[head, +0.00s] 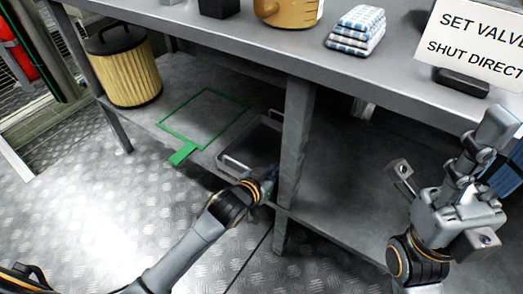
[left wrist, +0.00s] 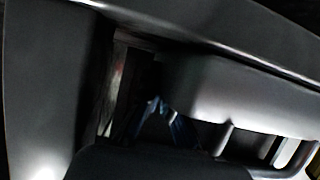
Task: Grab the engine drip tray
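The engine drip tray appears to be the grey, shallow, rimmed tray (head: 262,135) with a bar handle on the lower shelf, left of the middle table leg. My left gripper (head: 270,180) is low at the tray's front right corner, close to that leg. Its fingers are small and partly hidden in the head view, so its grip is unclear. The left wrist view is dark and close, with a grey rounded edge (left wrist: 235,95) and bars below it, probably the tray. My right gripper (head: 445,185) is raised at the right, fingers spread, empty.
A green outlined rectangle with a green tab (head: 183,153) lies left of the tray on the shelf. A ribbed yellow bin (head: 125,75) stands at its left end. The middle leg (head: 293,140) is close to my left gripper. Folded cloths (head: 357,30) and a sign (head: 475,40) are above.

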